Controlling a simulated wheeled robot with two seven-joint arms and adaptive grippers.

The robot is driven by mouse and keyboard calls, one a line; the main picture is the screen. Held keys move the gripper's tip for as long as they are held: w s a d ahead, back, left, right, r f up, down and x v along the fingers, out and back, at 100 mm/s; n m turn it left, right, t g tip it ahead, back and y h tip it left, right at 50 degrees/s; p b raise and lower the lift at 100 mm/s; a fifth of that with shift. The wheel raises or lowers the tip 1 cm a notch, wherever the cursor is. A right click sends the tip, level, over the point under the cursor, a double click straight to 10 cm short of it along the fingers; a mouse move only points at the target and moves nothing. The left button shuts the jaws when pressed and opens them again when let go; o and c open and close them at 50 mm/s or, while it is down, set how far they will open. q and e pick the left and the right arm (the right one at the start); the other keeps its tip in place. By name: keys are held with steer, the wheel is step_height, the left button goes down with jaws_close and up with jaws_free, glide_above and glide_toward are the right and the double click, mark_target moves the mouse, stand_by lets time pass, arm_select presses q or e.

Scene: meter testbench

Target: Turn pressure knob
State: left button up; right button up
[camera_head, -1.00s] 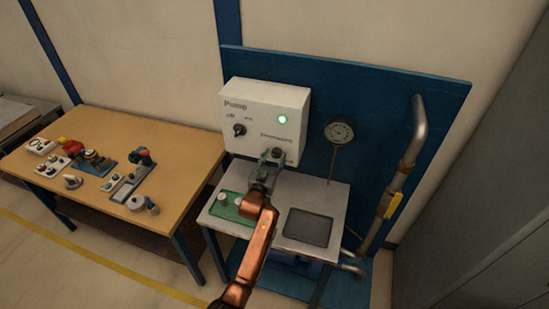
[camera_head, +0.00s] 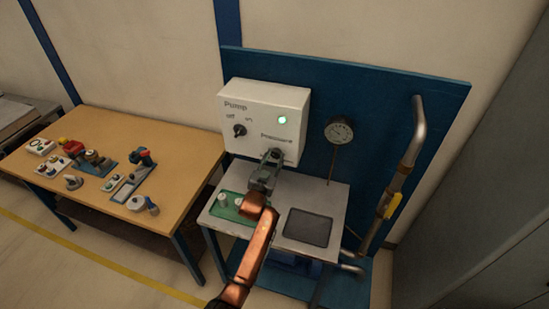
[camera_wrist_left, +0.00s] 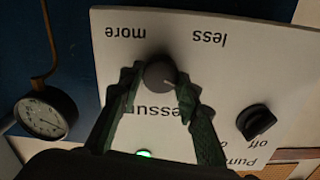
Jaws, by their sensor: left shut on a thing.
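The white pump box (camera_head: 290,100) is on the blue panel, with a lit green light and a dark off/on knob (camera_head: 239,130). My left gripper (camera_head: 273,156) reaches up to the lower right of its front. In the left wrist view, its two fingers (camera_wrist_left: 160,85) are on either side of the round dark pressure knob (camera_wrist_left: 160,72), shut on it. The marks "more" and "less" show upside down beyond the knob. The fingers partly cover the pressure label. A round gauge (camera_head: 340,131) is right of the box, also in the left wrist view (camera_wrist_left: 46,112). My right gripper is not in view.
A small grey table (camera_head: 335,200) below the box holds a green tray (camera_head: 228,212) and a dark pad (camera_head: 308,227). A grey pipe with a yellow handle (camera_head: 392,206) stands at the right. A wooden bench (camera_head: 185,150) with several parts is at the left.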

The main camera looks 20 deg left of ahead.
arm_select(q)
steer(key=m, duration=0.4)
steer(key=shift+m, duration=0.3)
steer(key=m, duration=0.3)
steer(key=shift+d+m, duration=0.1)
steer(key=shift+m, duration=0.2)
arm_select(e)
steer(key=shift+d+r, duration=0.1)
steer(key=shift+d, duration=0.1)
arm_select(q)
steer(key=shift+m, duration=0.4)
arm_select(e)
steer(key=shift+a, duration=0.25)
arm_select(q)
steer(key=o, duration=1.1)
steer(key=shift+o, duration=0.3)
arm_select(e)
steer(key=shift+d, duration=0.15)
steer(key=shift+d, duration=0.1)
arm_select(q)
steer(key=shift+s, duration=0.1)
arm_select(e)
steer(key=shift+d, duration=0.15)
